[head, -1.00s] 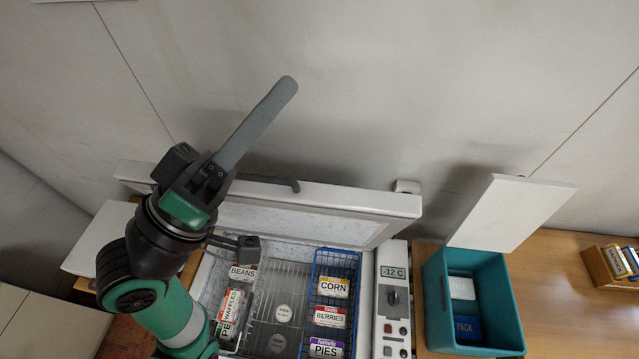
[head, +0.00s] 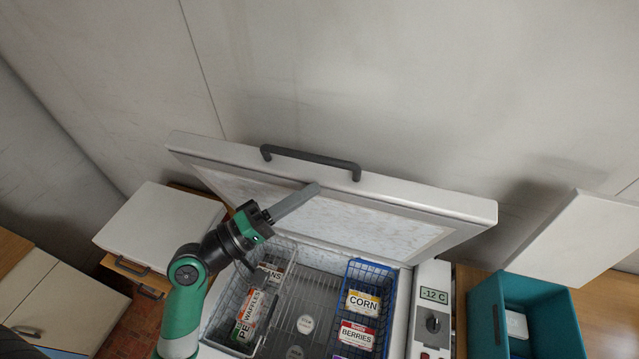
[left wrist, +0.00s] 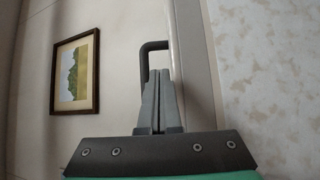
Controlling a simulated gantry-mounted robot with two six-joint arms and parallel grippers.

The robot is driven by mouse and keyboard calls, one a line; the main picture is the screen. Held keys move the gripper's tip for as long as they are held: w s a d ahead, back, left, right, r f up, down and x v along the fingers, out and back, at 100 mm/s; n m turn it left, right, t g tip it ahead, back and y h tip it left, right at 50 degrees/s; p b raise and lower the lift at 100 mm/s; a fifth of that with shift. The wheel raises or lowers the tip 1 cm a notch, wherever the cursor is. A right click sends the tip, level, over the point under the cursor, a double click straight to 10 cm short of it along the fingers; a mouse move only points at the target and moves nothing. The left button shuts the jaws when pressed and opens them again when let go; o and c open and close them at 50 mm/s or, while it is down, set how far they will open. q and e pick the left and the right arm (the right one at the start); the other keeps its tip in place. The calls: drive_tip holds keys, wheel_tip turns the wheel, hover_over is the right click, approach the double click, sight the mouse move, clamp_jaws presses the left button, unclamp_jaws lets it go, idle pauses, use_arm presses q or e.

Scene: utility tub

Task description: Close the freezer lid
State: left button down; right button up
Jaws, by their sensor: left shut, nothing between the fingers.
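The white freezer lid (head: 440,200) stands raised at the back of the freezer (head: 427,275), its pale inner panel (head: 375,222) facing the open compartment. Its dark handle (head: 311,162) is on the upper edge. My left gripper (head: 312,190) is shut and empty, with its long grey fingers in front of the lid's inner side, just below the handle; whether they touch is unclear. In the left wrist view the shut fingers (left wrist: 158,78) point up along the lid edge, partly covering the handle (left wrist: 146,56). My right gripper is not in view.
Wire baskets hold packs, including corn (head: 362,303) and berries (head: 356,335). A white-topped cabinet (head: 160,222) is at left. A framed picture (left wrist: 75,72) hangs on the wall.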

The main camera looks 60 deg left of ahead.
sight(344, 177)
use_arm(q)
drive_tip(key=p+x, duration=0.1)
drive_tip(key=x, duration=0.6)
drive_tip(key=shift+w+r+p, duration=0.1)
drive_tip(key=shift+w+p, duration=0.2)
drive_tip(key=shift+p, duration=0.1)
drive_tip(key=shift+w+d, duration=0.1)
drive_tip(key=shift+w, duration=0.4)
